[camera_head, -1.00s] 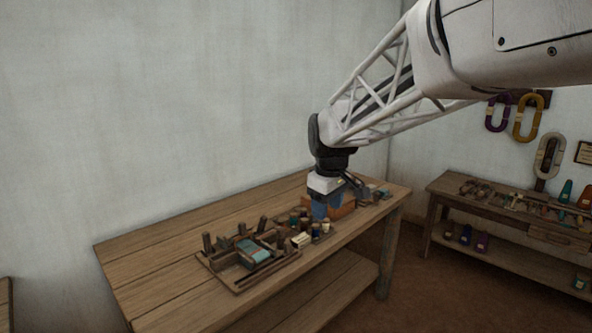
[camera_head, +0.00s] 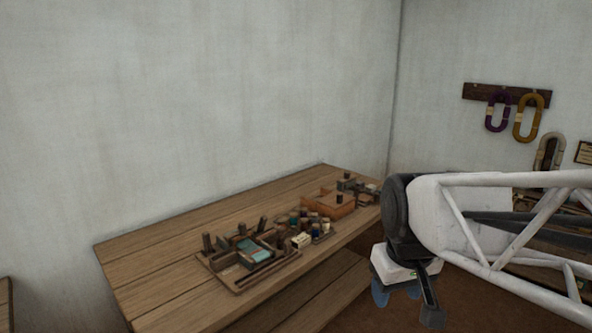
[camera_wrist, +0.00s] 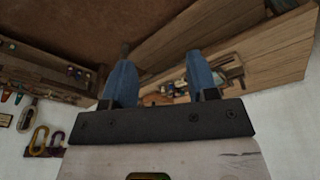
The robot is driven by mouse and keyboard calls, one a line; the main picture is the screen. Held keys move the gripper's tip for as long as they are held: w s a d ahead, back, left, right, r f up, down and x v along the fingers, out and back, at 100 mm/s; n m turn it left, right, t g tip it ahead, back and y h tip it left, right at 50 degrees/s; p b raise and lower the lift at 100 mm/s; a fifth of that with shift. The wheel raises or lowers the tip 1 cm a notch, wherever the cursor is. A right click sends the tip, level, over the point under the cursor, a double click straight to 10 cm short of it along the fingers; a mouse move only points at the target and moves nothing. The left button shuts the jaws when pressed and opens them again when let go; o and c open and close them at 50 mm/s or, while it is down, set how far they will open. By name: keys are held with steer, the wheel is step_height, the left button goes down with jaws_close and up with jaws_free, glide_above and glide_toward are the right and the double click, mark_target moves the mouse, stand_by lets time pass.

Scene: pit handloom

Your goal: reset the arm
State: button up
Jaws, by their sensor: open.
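My gripper (camera_head: 405,290) hangs at the end of my arm in the head view, to the right of the wooden table (camera_head: 150,262) and in front of its right end. In the wrist view its two blue fingers (camera_wrist: 160,82) stand well apart, with nothing between them.
On the table are a wooden tray (camera_head: 240,285) with a teal piece, several spools (camera_head: 302,220) and an orange-brown box (camera_head: 335,205). Yarn hanks (camera_head: 528,117) hang from a wall rack. A second bench (camera_wrist: 45,70) shows in the wrist view. The table's left part is clear.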

steer(key=s+d+f+m, duration=0.1)
steer(key=s+f, duration=0.3)
steer(key=s, duration=0.4)
steer(key=shift+s+d+m, duration=0.35)
steer(key=shift+d+m, duration=0.05)
steer(key=shift+m, duration=0.4)
